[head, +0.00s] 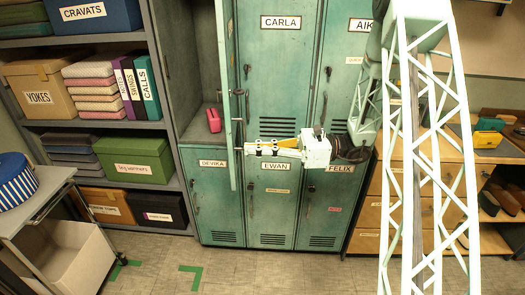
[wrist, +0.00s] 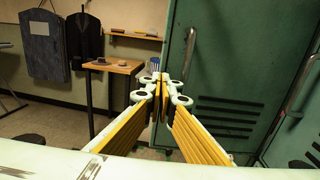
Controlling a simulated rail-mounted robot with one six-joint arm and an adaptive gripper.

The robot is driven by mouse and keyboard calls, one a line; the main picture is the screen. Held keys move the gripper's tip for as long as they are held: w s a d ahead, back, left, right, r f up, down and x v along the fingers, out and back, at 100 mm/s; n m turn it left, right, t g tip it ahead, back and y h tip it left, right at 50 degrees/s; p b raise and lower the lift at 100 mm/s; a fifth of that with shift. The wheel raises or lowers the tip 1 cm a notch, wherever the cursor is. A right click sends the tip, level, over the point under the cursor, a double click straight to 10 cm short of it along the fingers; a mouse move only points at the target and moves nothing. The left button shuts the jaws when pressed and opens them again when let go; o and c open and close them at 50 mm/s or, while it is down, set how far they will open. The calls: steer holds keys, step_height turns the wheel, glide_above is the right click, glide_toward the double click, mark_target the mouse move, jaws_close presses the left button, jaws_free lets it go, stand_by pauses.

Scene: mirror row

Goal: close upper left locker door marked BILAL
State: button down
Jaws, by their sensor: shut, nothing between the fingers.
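The upper left locker (head: 185,75) stands open. Its green door (head: 232,60) is swung out towards me and seen nearly edge-on, at the opening's right side; no BILAL label shows. My gripper (head: 245,151) is shut and empty, pointing left at the door's outer face, low down. In the wrist view the shut fingertips (wrist: 160,82) lie by the free edge of the door (wrist: 225,60), below its handle (wrist: 190,52). I cannot tell whether they touch it. A pink object (head: 213,120) sits on the locker's floor.
The CARLA door (head: 280,60) is shut, right of the open door. The lower doors DEVIKA (head: 216,205), EWAN (head: 270,205) and FELIX (head: 322,205) are shut. Shelves with boxes (head: 140,160) stand left. A trolley (head: 40,205) stands front left. The floor before the lockers is clear.

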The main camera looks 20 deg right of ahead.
mark_target(242, 149)
steer(key=shift+x, duration=1.45)
steer(key=shift+a, duration=0.2)
